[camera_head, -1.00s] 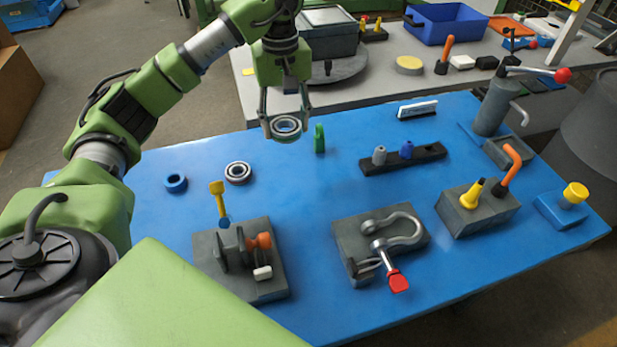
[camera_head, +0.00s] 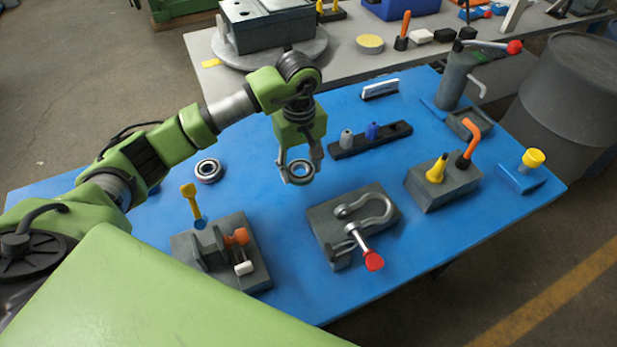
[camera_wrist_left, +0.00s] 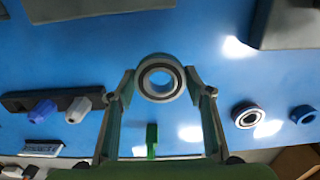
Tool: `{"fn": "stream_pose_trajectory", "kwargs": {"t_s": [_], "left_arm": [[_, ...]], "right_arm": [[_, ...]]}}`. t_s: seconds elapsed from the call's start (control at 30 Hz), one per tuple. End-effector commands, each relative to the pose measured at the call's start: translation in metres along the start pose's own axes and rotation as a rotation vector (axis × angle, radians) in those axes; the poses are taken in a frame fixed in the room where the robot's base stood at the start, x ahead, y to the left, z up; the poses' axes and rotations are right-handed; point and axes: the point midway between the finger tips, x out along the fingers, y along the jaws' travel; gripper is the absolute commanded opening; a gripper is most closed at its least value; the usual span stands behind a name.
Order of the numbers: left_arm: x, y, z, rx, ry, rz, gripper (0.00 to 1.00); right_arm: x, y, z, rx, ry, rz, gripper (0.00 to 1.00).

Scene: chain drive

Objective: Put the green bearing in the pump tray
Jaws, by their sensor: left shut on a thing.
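My left gripper (camera_head: 299,171) is shut on a ring-shaped bearing (camera_head: 298,181) and holds it above the blue table, left of and behind the clamp block. The pump (camera_head: 456,80), grey with a red-knobbed handle, stands at the back right. The small grey pump tray (camera_head: 486,122) sits in front of its spout and looks empty. My right gripper is not in view.
A second bearing (camera_head: 208,170) lies at the left. A grey block holds a shackle (camera_head: 372,207). A dark rack (camera_head: 350,149) and a block with yellow and orange parts (camera_head: 440,190) stand toward the tray. A green upright piece (camera_wrist_left: 152,140) shows in the wrist view.

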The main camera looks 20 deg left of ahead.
Motion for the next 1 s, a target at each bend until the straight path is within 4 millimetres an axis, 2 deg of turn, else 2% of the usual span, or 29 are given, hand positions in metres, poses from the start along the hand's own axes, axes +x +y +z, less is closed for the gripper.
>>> {"fn": "stream_pose_trajectory", "kwargs": {"t_s": [0.3,0.4,0.53,0.9,0.93,1.0], "left_arm": [[0.025,0.014,0.018,0.001,-0.002,-0.001,0.16],[0.038,0.013,0.018,-0.002,-0.003,-0.003,0.16],[0.053,0.015,0.017,-0.001,-0.001,0.000,0.16],[0.060,0.015,0.015,0.000,0.002,0.001,0.16],[0.059,0.014,0.016,0.000,0.002,0.000,0.52],[0.059,0.014,0.016,0.000,0.001,0.000,0.64]], "right_arm": [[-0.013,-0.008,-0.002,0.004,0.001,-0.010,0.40],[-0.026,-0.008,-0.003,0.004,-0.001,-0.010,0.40],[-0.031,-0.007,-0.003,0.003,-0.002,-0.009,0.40],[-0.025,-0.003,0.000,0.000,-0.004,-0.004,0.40],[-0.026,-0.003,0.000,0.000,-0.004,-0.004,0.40],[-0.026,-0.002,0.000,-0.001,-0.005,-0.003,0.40]]}}
